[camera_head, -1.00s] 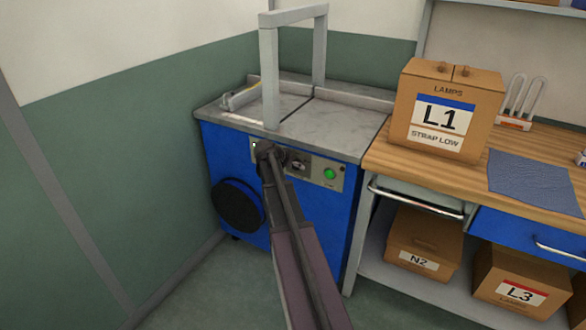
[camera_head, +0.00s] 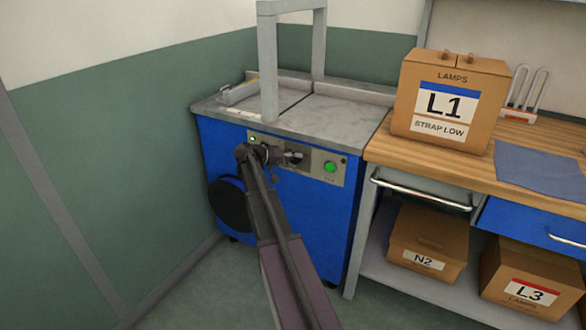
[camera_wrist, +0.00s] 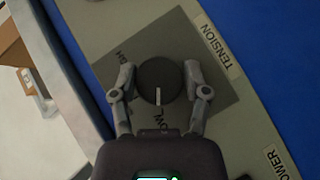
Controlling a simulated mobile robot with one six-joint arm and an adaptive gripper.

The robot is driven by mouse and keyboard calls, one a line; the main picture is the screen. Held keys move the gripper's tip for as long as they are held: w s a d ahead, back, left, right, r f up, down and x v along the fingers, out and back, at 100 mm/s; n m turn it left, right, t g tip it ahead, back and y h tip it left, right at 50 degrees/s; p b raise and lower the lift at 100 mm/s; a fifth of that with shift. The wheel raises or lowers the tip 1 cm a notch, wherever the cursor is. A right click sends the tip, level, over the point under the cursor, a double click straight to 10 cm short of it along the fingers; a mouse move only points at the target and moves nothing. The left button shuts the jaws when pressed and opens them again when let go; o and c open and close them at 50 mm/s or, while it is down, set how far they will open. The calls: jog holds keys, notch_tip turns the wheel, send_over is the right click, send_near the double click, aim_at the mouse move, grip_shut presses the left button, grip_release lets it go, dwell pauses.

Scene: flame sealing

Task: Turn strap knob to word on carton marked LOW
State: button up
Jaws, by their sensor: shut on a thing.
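The dark round strap knob (camera_wrist: 160,80) shows in the wrist view with a white pointer mark pointing down the picture, toward partly hidden lettering that reads "OW" (camera_wrist: 163,115). My gripper (camera_wrist: 159,74) has one finger on each side of the knob and is shut on it. In the head view my gripper (camera_head: 284,156) is at the control panel (camera_head: 318,168) of the blue strapping machine (camera_head: 310,205). The carton (camera_head: 452,105) on the bench is marked "L1" and "STRAP LOW".
A grey frame (camera_head: 268,65) rises from the machine top. A wooden bench (camera_head: 422,158) with a blue cloth (camera_head: 540,175) stands at right. Cartons N2 (camera_head: 428,235) and L3 (camera_head: 535,280) are on its lower shelf.

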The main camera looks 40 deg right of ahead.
jog(key=shift+d+n+g+h+b, duration=0.1)
jog(key=shift+n+g+h+b, duration=0.6)
jog(key=shift+b, duration=0.25)
jog(key=o, duration=1.1)
jog(key=shift+r, duration=0.1)
jog(key=shift+o, duration=0.2)
